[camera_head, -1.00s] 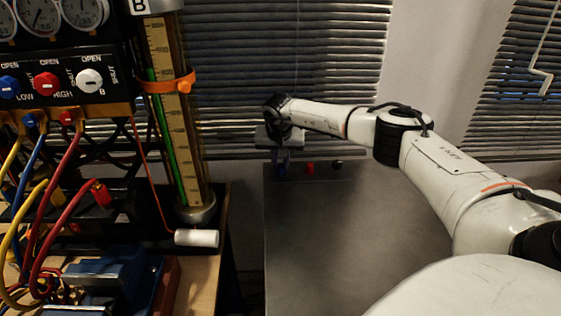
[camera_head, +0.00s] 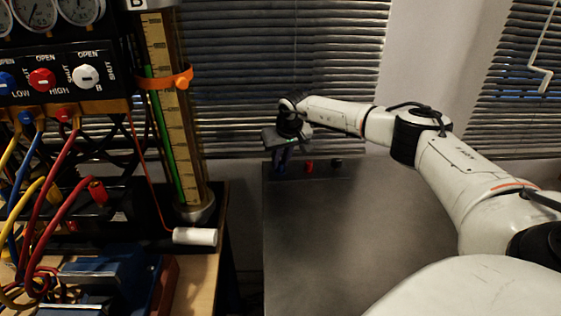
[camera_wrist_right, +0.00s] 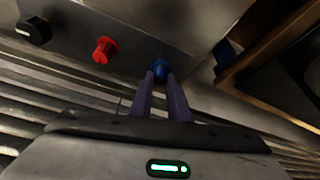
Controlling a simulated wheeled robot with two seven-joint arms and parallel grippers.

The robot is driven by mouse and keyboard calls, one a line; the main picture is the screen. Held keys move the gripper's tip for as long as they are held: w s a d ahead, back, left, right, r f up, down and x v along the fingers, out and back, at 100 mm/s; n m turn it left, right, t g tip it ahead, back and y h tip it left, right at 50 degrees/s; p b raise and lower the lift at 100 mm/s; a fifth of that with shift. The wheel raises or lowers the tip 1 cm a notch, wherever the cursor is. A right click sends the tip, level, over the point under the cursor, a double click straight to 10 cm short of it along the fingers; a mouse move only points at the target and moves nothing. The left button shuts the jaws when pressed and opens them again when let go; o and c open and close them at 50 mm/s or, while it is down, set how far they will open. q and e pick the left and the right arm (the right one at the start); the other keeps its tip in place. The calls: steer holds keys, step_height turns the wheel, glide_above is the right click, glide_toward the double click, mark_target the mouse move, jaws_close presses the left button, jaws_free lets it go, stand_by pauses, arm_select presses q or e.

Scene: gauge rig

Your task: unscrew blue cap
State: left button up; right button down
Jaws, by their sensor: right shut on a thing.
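The blue cap (camera_wrist_right: 160,68) sits on the grey table top's far strip, at the end of a row with a red cap and a black cap. My right gripper (camera_wrist_right: 160,77) has its two purple fingers closed around the sides of the blue cap. In the head view, my right gripper (camera_head: 279,168) reaches down at the far left corner of the table, and the blue cap is hard to tell from the fingers there. My left gripper is not in view.
The red cap (camera_head: 308,167) and black cap (camera_head: 337,163) stand right of the gripper. The grey table (camera_head: 350,240) is otherwise clear. A gauge rig with hoses and a tall glass column (camera_head: 172,110) stands at left. Blinds (camera_head: 290,50) hang behind.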

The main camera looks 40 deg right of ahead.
steer(key=shift+w+a, duration=0.1)
steer(key=shift+a, duration=0.15)
steer(key=shift+n+y, duration=0.3)
steer(key=shift+n, duration=0.3)
steer(key=shift+a, duration=0.1)
